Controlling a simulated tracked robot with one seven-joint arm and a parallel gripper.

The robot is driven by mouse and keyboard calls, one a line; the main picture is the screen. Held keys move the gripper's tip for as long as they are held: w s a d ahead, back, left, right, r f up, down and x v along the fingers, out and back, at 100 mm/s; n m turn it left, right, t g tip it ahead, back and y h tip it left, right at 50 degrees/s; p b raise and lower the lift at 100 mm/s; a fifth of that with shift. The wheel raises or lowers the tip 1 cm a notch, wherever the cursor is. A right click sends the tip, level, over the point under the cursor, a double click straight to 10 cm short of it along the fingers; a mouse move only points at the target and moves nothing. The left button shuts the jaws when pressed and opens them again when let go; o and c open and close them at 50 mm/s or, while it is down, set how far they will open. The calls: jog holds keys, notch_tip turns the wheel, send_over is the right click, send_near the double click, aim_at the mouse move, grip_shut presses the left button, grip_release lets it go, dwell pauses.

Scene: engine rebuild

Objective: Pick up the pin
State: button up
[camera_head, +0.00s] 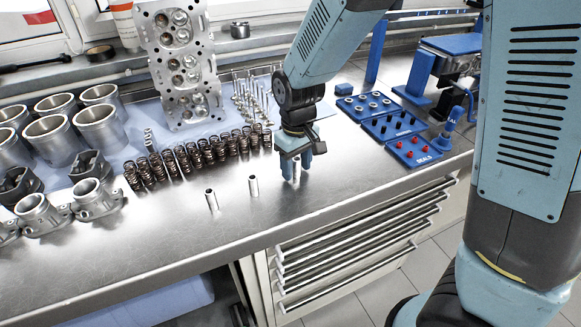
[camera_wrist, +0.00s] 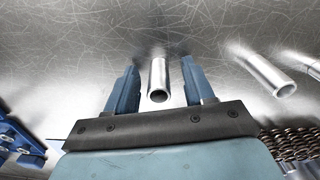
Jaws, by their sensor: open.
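My gripper (camera_head: 297,168) points down at the bench on the right of the row of springs, its fingers low over the metal top. In the wrist view my gripper (camera_wrist: 158,74) is open, with a silver hollow pin (camera_wrist: 157,79) standing between the two blue fingers. A gap shows on each side of this pin, so the fingers do not touch it. In the head view the fingers mostly hide it. A second pin (camera_head: 253,186) and a third pin (camera_head: 212,200) stand upright to the left. They also show on the right of the wrist view, the nearer one (camera_wrist: 266,73) clear of the fingers.
A row of valve springs (camera_head: 195,156) stands behind the pins. Metal cylinder liners (camera_head: 52,137) and a cylinder head (camera_head: 185,75) are at the left and back. Blue trays (camera_head: 412,150) with small parts lie right of my gripper. The bench's front strip is clear.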

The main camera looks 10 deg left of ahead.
grip_shut()
dwell(0.3)
jog(key=shift+r, duration=0.1)
